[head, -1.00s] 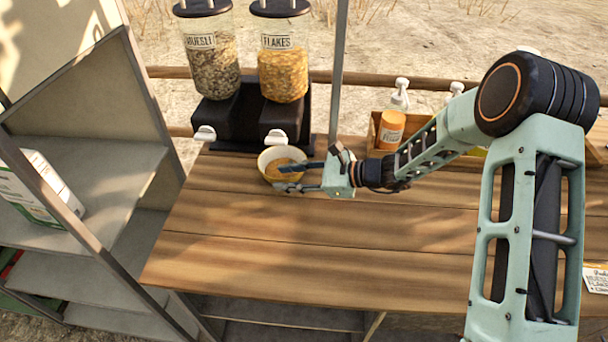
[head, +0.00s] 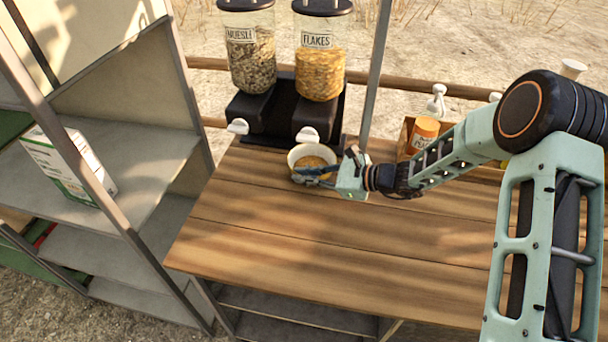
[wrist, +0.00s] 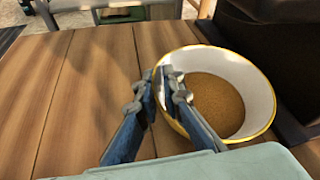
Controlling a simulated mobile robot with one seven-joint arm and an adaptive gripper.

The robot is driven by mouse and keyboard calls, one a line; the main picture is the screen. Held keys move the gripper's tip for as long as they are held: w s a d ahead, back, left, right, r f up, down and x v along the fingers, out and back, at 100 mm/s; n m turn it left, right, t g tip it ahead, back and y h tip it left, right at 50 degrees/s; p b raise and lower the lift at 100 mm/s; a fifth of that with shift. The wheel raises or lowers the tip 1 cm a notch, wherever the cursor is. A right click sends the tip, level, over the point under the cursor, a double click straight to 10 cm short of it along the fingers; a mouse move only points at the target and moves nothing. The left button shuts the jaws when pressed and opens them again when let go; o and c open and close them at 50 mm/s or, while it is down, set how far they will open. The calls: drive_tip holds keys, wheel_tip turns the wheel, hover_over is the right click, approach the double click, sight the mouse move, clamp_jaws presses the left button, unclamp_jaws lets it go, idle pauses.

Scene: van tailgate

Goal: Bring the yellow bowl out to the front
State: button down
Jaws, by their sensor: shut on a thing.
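The yellow bowl (head: 298,156) stands on the wooden counter just in front of the flakes dispenser. It has a white inside and a yellow rim, and grainy brown food lies in it; it also shows in the wrist view (wrist: 258,90). My gripper (head: 307,176) reaches it from the right and is shut on the near side of its wall. In the wrist view my gripper (wrist: 160,88) has one finger inside the bowl and one outside. The bowl looks upright and at counter height; I cannot tell whether it is lifted.
Muesli (head: 251,55) and flakes (head: 320,60) dispensers stand on a black base behind the bowl. A thin grey post (head: 377,70) rises behind my gripper. An orange-labelled jar (head: 423,134) sits in a wooden box at right. The counter's front (head: 320,250) is clear. Grey shelves (head: 120,150) stand left.

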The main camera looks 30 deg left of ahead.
drive_tip(key=shift+s+d+b, duration=0.8)
drive_tip(key=shift+s+d, duration=0.1)
drive_tip(key=shift+s, duration=1.95)
drive_tip(key=shift+s+d+b, duration=0.85)
drive_tip(key=shift+s+d, duration=0.05)
drive_tip(key=shift+s, duration=1.9)
drive_tip(key=shift+s+d+b, duration=0.8)
drive_tip(key=shift+s+d, duration=0.1)
drive_tip(key=shift+s, duration=1.95)
drive_tip(key=c, duration=2)
unclamp_jaws()
